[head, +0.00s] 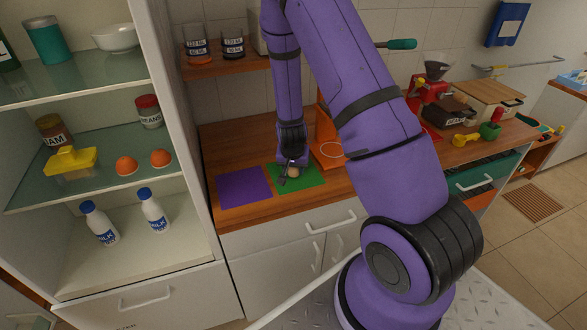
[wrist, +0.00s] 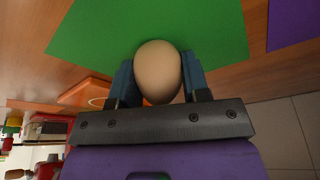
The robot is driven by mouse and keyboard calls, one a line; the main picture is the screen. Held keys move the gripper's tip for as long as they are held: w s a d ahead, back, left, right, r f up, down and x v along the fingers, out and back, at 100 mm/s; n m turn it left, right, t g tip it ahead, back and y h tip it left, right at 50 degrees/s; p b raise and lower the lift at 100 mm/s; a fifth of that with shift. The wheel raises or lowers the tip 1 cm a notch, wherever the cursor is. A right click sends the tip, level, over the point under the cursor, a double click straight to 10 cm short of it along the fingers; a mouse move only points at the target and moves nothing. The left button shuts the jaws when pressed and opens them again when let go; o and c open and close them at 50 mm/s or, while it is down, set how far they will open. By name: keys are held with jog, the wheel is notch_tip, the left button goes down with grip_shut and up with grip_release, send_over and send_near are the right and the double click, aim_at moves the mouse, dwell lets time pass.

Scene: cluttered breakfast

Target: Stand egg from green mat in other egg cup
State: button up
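A beige egg (head: 293,171) is at the green mat (head: 312,178) on the wooden counter. In the wrist view the egg (wrist: 158,72) fills the gap between the two blue fingers of my gripper (wrist: 160,78), which look closed against its sides. The green mat (wrist: 100,30) lies beneath it. In the head view my gripper (head: 290,168) points down at the mat; whether the egg still touches the mat is unclear. I cannot clearly identify an egg cup. A small green vessel (head: 489,131) and a yellow scoop-like item (head: 464,140) stand far right.
A purple mat (head: 243,188) lies left of the green one. An orange stand (head: 328,156) with a white ring is close right of my gripper. A red machine (head: 428,98) stands farther right. The open cabinet at left holds milk bottles (head: 153,212) and jars.

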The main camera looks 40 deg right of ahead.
jog(key=shift+c, duration=1.3)
jog(key=shift+r, duration=2.5)
